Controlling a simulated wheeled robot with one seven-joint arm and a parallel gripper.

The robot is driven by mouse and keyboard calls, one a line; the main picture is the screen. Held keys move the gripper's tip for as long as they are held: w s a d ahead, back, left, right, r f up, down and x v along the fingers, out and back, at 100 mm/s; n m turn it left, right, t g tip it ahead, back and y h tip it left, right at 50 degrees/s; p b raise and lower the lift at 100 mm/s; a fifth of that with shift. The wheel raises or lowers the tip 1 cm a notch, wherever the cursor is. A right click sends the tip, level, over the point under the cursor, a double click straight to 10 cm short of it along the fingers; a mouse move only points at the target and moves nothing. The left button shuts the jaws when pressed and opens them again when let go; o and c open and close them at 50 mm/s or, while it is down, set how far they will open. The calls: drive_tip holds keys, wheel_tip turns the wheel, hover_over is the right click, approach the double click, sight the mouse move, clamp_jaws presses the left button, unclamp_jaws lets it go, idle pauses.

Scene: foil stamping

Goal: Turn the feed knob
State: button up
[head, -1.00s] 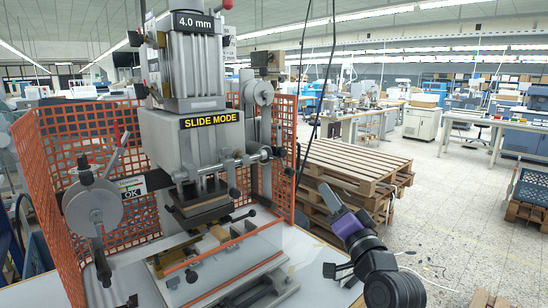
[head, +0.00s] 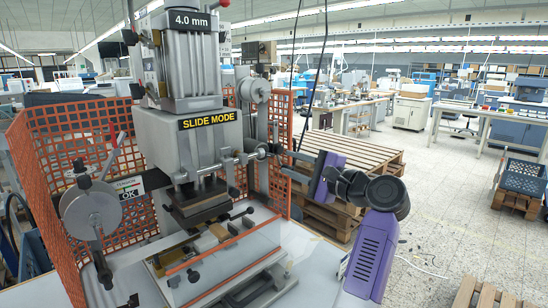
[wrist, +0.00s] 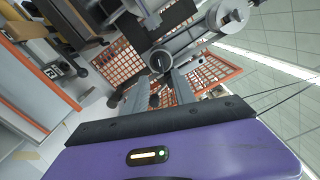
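The grey stamping press (head: 180,150) carries a horizontal shaft on its right side, ending in a small dark round knob (head: 262,152). This looks like the feed knob, though no label on it can be read. In the wrist view the knob (wrist: 160,62) shows end-on, just beyond and between my fingertips. My gripper (head: 282,161) is open and empty, with its two grey fingers pointing left at the knob. I cannot tell whether either finger touches the knob.
Orange mesh guards (head: 85,150) stand behind and left of the press. A "SLIDE MODE" sign (head: 208,121) and a "4.0 mm" display (head: 190,20) mark the press. Wooden pallets (head: 345,155) lie behind my arm.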

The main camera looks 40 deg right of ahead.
sight(270, 156)
drive_tip(key=w+p, duration=0.1)
drive_tip(key=w, duration=0.6)
drive_tip(key=shift+a, duration=0.15)
drive_tip(key=shift+c, duration=0.2)
clamp_jaws()
